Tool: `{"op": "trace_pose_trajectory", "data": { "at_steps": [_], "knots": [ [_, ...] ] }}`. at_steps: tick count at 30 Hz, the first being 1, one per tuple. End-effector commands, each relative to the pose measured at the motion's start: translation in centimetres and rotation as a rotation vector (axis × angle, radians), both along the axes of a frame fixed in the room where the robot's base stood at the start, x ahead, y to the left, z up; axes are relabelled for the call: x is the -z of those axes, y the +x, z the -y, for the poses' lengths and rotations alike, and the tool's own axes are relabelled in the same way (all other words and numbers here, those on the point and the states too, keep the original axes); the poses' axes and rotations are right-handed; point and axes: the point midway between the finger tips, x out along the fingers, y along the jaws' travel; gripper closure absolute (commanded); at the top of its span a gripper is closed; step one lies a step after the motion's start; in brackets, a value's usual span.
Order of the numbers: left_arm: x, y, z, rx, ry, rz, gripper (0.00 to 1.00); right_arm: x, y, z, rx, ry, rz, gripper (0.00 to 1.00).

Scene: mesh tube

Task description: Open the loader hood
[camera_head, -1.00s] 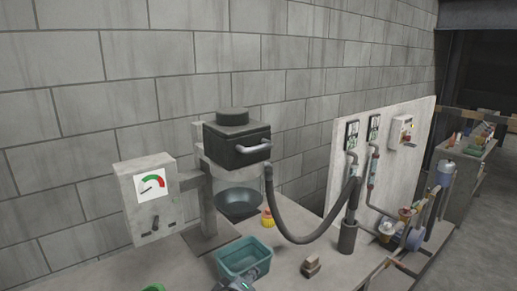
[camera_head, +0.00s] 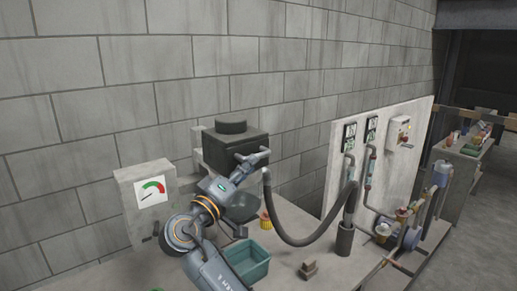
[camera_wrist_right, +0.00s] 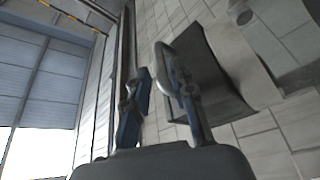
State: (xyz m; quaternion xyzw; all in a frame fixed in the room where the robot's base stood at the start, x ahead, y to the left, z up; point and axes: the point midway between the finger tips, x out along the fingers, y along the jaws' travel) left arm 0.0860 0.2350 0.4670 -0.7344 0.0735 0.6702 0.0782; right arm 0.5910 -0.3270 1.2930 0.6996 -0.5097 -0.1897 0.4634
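The loader hood (camera_head: 228,152) is a dark box with a round knob on top and a light grey bar handle (camera_head: 262,154) on its front. It looks closed. My right gripper (camera_head: 244,168) is just below and in front of the handle. In the right wrist view, the two fingers (camera_wrist_right: 158,85) are apart. The handle (camera_wrist_right: 164,58) shows close to the right-hand finger there, and the dark hood (camera_wrist_right: 208,70) lies beyond. I cannot tell whether finger and handle touch. My arm partly hides the bowl (camera_head: 245,207) under the hood. My left gripper is not in view.
A gauge box (camera_head: 140,200) stands left of the hood. A dark hose (camera_head: 300,242) curves right to a pipe stand. A teal bin (camera_head: 250,262), a yellow-red item (camera_head: 265,222) and small blocks (camera_head: 309,269) sit on the table. A panel with pipes (camera_head: 395,170) is at the right.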

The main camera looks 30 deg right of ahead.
Motion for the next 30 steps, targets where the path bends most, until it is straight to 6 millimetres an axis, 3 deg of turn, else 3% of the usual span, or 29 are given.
{"op": "trace_pose_trajectory", "data": {
  "at_steps": [3,9,21,25,30],
  "knots": [
    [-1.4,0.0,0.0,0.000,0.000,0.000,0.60,-0.9,0.9,2.1,0.002,-0.003,-0.002,0.76],
    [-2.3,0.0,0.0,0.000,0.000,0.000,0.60,-1.2,2.0,4.4,0.001,-0.002,-0.001,0.76],
    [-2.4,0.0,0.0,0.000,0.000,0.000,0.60,-1.1,2.3,5.0,-0.001,0.001,0.000,0.76],
    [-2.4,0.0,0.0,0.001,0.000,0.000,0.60,-1.1,2.3,5.0,-0.001,0.001,0.000,1.00],
    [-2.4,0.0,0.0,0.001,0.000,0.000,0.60,-1.1,2.3,5.0,-0.001,0.001,0.000,1.00]
  ]
}}
